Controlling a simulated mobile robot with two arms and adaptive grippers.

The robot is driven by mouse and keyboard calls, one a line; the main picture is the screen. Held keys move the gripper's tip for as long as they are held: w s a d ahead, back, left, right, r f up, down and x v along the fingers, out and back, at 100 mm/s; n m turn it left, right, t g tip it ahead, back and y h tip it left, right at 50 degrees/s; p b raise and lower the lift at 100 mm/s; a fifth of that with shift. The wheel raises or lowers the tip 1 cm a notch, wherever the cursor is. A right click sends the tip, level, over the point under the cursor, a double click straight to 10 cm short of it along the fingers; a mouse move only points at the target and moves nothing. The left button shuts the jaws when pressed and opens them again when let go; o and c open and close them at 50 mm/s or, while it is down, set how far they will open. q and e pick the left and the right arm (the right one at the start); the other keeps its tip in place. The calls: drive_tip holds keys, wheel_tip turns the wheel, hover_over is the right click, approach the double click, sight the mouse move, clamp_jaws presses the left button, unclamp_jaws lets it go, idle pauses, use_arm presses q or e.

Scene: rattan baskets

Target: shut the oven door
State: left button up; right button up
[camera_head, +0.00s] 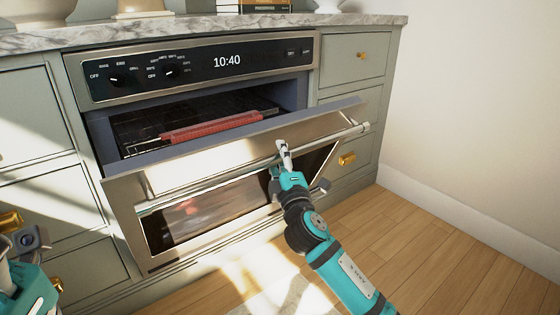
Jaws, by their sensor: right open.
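The oven (120,80) is built into the cabinets under a marble counter. Its steel door (215,160) is partly open, tilted out at the top, with a gap into the dark cavity. A bar handle (345,132) runs across the door front above its window. My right gripper (284,150) is open at the door front, near the middle of the handle, with its fingers pointing up; I cannot tell whether it touches the door or handle. Part of my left gripper (28,240) shows at the lower left edge, apart from the door; its fingers are not clear.
A rack (145,125) with a red strip (212,127) on its front edge is inside the oven. Drawers with brass knobs flank the oven. A white wall (470,110) is at the right. The wooden floor (440,245) is clear there.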

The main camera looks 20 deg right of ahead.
drive_tip(key=shift+w, duration=0.1)
clamp_jaws()
idle(0.3)
